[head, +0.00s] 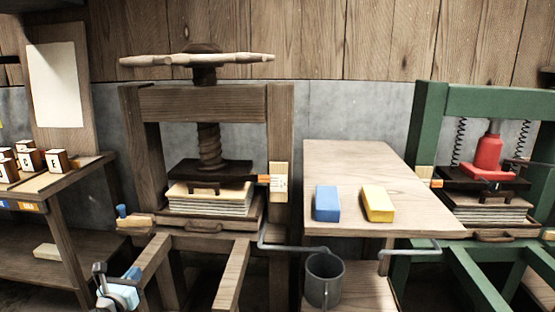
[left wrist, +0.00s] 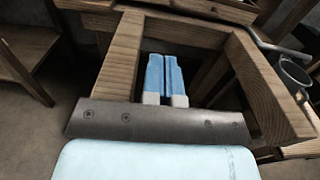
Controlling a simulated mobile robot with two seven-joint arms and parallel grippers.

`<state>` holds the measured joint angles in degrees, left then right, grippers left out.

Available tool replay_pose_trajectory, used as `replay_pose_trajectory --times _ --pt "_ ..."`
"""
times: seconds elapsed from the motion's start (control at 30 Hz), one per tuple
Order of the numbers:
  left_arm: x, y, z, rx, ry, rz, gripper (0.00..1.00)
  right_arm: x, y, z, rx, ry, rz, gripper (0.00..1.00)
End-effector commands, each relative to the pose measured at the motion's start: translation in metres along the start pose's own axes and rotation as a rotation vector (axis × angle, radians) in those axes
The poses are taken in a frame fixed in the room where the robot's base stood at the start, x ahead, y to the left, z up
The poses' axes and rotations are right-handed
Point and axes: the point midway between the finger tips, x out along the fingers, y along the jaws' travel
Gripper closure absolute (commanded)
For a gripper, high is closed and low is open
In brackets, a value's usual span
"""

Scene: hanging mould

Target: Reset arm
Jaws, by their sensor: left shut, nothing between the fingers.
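My left gripper (head: 128,280) is low at the bottom left of the head view, in front of the wooden screw press (head: 205,110). In the left wrist view its two light-blue fingers (left wrist: 164,75) lie side by side, shut with nothing between them. They point at the wooden beams (left wrist: 122,58) of the press's lower frame, over the gap between the beams. I cannot tell the exact clearance to the beams. My right gripper is in neither view.
A small table (head: 350,160) holds a blue block (head: 327,204) and a yellow block (head: 378,204). A grey bucket (head: 324,280) stands below it. A green press (head: 428,130) with a red jack (head: 487,155) is at right. A shelf (head: 60,190) with lettered blocks is at left.

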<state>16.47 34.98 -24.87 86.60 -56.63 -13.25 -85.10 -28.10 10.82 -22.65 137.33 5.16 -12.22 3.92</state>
Motion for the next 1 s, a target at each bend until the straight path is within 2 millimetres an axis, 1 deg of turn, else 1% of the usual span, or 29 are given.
replay_pose_trajectory --times 0.03,0.1,0.17,0.27,0.37,0.4,0.47,0.5,0.57,0.6,0.7,0.9,0.97,1.0 --pt "0.001 -0.008 -0.002 -0.013 -0.001 -0.005 1.0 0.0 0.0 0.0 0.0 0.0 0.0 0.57" --pt "-0.022 -0.028 -0.013 -0.189 0.026 -0.037 1.0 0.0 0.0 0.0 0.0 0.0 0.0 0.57" --pt "-0.039 -0.044 -0.019 -0.343 0.05 -0.06 1.0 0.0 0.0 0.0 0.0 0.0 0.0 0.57" --pt "-0.071 -0.073 -0.027 -0.621 0.1 -0.096 1.0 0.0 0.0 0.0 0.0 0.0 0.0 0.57" --pt "-0.111 -0.104 -0.033 -0.938 0.171 -0.125 1.0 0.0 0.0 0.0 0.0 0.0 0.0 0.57" --pt "-0.129 -0.119 -0.034 -1.082 0.207 -0.134 1.0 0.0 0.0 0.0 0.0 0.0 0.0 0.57" --pt "-0.159 -0.141 -0.033 -1.316 0.27 -0.141 1.0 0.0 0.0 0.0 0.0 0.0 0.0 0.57" --pt "-0.179 -0.155 -0.03 -1.48 0.317 -0.142 1.0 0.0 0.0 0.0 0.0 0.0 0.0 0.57" --pt "-0.21 -0.175 -0.025 -1.719 0.391 -0.133 1.0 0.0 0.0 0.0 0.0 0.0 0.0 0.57" --pt "-0.228 -0.188 -0.02 -1.868 0.44 -0.122 1.0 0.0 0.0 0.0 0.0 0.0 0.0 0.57" --pt "-0.268 -0.212 -0.005 -2.189 0.553 -0.085 1.0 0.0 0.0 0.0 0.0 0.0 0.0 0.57" --pt "-0.333 -0.246 0.032 -2.713 0.768 0.034 1.0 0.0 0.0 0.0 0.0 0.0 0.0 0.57" --pt "-0.35 -0.254 0.044 -2.854 0.833 0.081 1.0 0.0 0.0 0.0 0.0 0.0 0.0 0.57" --pt "-0.352 -0.258 0.049 -2.916 0.844 0.089 1.0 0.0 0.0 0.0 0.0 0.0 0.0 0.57"
